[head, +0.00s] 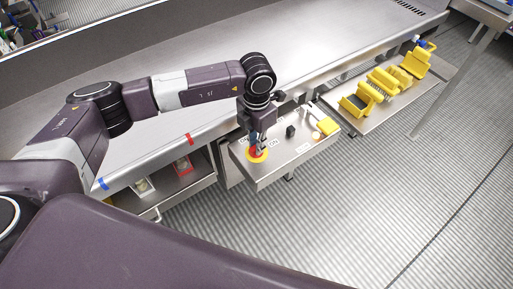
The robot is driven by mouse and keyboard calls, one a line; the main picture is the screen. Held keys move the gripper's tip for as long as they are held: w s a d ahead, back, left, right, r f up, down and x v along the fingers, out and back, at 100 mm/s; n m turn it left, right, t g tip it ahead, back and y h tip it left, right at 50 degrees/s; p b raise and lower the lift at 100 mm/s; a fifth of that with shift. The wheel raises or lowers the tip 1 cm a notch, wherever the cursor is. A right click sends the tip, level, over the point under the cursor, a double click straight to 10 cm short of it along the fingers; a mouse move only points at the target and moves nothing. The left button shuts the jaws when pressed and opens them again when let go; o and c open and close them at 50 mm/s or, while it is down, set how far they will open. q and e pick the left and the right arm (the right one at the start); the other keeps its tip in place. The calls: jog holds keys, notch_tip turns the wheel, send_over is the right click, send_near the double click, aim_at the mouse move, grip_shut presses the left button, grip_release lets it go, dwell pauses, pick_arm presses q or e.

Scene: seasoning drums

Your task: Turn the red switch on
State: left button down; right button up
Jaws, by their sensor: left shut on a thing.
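The red switch (256,152) sits on a yellow round base on the steel control panel (270,176), in the middle of the head view. My left gripper (257,147) points down over it, with its fingertips at the red part. It is shut on the red switch, and its fingers hide most of the red part. My right gripper is not in view.
The panel also carries a black knob (291,131) and a yellow piece (327,126). A steel shelf to the right holds yellow parts (385,82). A long steel table (190,75) runs behind. Striped floor (400,170) is clear at the right.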

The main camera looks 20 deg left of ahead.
pick_arm(q)
jog(key=shift+m+b, duration=0.55)
jog(key=shift+m, duration=0.05)
jog(key=c, duration=1.9)
grip_release()
jog(key=shift+c, duration=0.2)
notch_tip(320, 180, up, 12)
